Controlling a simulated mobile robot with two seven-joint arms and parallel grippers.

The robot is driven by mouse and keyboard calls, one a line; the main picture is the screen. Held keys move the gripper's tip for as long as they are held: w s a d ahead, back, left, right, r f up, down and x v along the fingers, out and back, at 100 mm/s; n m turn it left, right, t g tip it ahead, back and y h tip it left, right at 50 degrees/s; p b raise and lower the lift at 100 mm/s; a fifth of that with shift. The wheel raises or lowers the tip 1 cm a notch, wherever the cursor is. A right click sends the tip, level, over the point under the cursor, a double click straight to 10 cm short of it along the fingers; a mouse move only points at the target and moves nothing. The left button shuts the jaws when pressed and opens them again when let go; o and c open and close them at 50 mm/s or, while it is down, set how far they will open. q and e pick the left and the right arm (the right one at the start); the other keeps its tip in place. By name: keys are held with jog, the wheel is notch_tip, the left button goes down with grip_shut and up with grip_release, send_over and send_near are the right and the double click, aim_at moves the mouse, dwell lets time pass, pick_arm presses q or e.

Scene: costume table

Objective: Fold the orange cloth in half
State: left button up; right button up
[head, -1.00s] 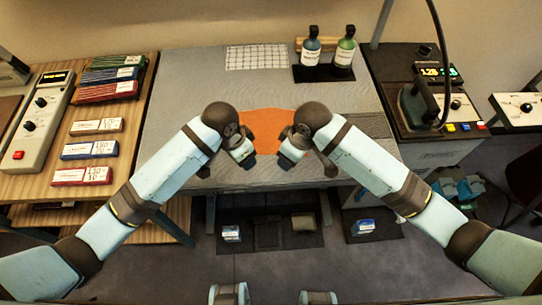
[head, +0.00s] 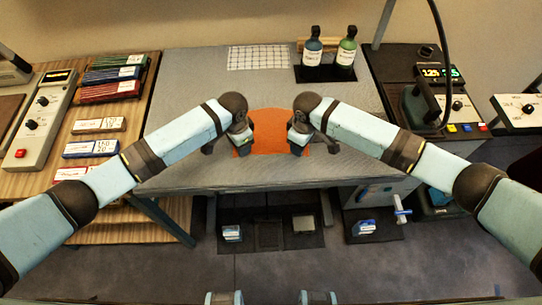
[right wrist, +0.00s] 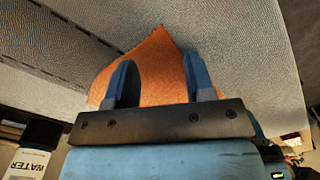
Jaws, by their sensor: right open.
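The orange cloth (head: 271,128) lies on the grey table mat, partly hidden behind my two grippers. Its visible outline looks flat. My left gripper (head: 242,148) is at the cloth's left near side; its fingers are too small to tell open or shut. My right gripper (head: 299,142) is at the right near side of the cloth. In the right wrist view its two blue fingers (right wrist: 160,82) are spread apart, with the orange cloth (right wrist: 155,65) showing between and beyond them. Whether either gripper touches the cloth I cannot tell.
Boxes (head: 92,148) and a control panel stand left; an iron-like device (head: 420,108) stands right. The grey table (head: 190,85) is otherwise mostly clear.

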pick_arm(q)
jog(key=shift+f, duration=0.35)
pick_arm(e)
jog(key=shift+f, duration=0.35)
pick_arm(q)
jog(key=shift+f, duration=0.2)
pick_arm(e)
jog(key=shift+f, duration=0.2)
pick_arm(q)
jog(key=shift+r, duration=0.1)
jog(key=shift+c, duration=0.7)
pick_arm(e)
jog(key=shift+r, duration=0.1)
jog(key=shift+c, duration=0.7)
pick_arm(q)
grip_shut()
pick_arm(e)
grip_shut()
jog(key=shift+r, duration=0.1)
